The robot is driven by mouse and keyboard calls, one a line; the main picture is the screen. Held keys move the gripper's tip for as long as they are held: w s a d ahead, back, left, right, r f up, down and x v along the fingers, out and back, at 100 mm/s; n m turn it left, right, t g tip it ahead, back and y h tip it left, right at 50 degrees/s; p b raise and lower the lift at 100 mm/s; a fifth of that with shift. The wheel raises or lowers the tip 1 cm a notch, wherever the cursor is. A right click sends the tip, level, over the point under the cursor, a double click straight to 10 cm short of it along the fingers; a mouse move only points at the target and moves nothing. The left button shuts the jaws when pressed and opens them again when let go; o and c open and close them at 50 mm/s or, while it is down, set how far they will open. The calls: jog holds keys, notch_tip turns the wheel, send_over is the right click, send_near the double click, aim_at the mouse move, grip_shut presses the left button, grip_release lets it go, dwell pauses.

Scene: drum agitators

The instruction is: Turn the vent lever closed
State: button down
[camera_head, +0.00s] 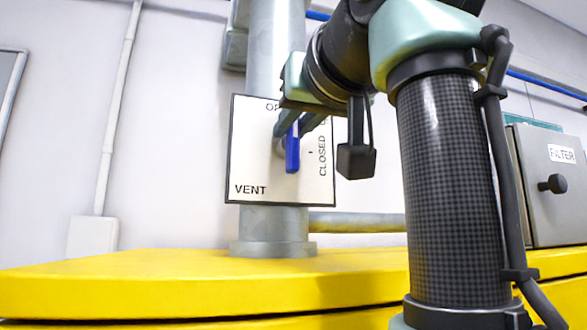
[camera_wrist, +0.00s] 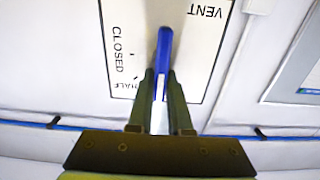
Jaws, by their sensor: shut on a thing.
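The vent lever has a blue handle (camera_head: 292,150) in front of a white VENT plate (camera_head: 250,165) on a grey vertical pipe. My gripper (camera_head: 290,128) reaches the handle from above right in the head view, its fingers on either side of it. In the wrist view the blue handle (camera_wrist: 164,50) runs between the two dark fingers (camera_wrist: 163,82), which are shut on it. CLOSED is printed along the plate's right side in the head view; the top label is partly hidden by my gripper. The lever's pivot is mostly hidden, so I cannot tell which mark it points to.
A yellow surface (camera_head: 150,285) lies below the pipe (camera_head: 270,222). A grey FILTER box (camera_head: 550,185) with a black knob stands at the right. A horizontal pipe (camera_head: 360,222) runs low behind my arm. A blue line (camera_wrist: 90,128) crosses the wall.

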jog(key=shift+m, duration=0.3)
jog(key=shift+w+d+f+m, duration=0.1)
jog(key=shift+d+f+m, duration=0.2)
jog(key=shift+m, duration=2.55)
jog(key=shift+w+d+f+m, duration=0.1)
jog(key=shift+d+f+m, duration=0.25)
jog(key=shift+m, duration=2.55)
jog(key=shift+w+d+f+m, duration=0.1)
jog(key=shift+d+f+m, duration=0.2)
jog(key=shift+m, duration=2.55)
jog(key=c, duration=0.8)
grip_release()
jog(key=shift+w, duration=0.1)
jog(key=shift+c, duration=0.2)
